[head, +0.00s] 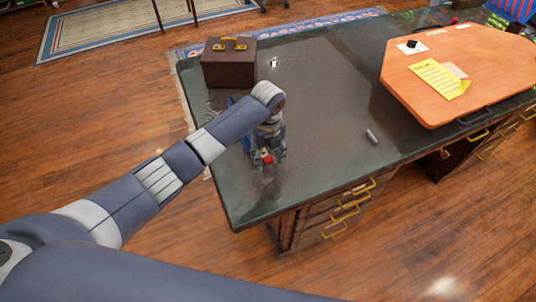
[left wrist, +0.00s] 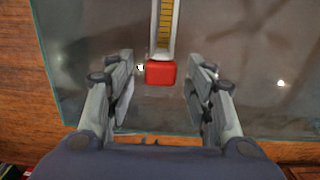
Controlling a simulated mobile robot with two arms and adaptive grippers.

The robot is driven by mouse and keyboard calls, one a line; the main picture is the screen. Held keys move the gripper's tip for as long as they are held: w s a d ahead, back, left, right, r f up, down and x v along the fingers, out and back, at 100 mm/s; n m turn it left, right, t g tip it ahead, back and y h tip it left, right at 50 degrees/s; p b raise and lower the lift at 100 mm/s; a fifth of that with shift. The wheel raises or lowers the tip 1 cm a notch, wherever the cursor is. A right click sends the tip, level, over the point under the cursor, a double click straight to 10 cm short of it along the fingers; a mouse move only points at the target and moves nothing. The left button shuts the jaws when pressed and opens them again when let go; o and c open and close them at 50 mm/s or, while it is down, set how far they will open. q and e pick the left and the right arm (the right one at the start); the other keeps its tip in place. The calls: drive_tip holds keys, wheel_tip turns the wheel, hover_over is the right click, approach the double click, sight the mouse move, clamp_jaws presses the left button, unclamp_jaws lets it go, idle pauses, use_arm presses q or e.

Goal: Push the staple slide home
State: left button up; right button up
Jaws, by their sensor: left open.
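The staple slide (left wrist: 165,28) shows in the left wrist view as a pale channel with a brass-coloured row inside, running up out of the top edge. A red block (left wrist: 160,73) sits at its near end. The red block also shows in the head view (head: 267,159), low on the dark desk. My left gripper (head: 266,165) is open, with one finger on each side of the red block and gaps between. It also shows in the left wrist view (left wrist: 164,64). My left arm hides most of the stapler in the head view. My right gripper is not in view.
The dark glossy desk (head: 320,100) has free room right of my gripper. A small grey cylinder (head: 371,136) lies there. A brown case (head: 229,64) stands at the back left. An orange board (head: 480,62) with a yellow note (head: 440,78) lies at the right.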

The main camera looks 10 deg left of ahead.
sight(263, 149)
use_arm(q)
clamp_jaws()
drive_tip(key=w+a+b, duration=0.1)
drive_tip(key=w+a, duration=0.1)
drive_tip(key=w, duration=0.1)
drive_tip(key=shift+w+a+b, duration=0.15)
drive_tip(key=shift+a+b, duration=0.05)
drive_tip(key=shift+b, duration=0.2)
unclamp_jaws()
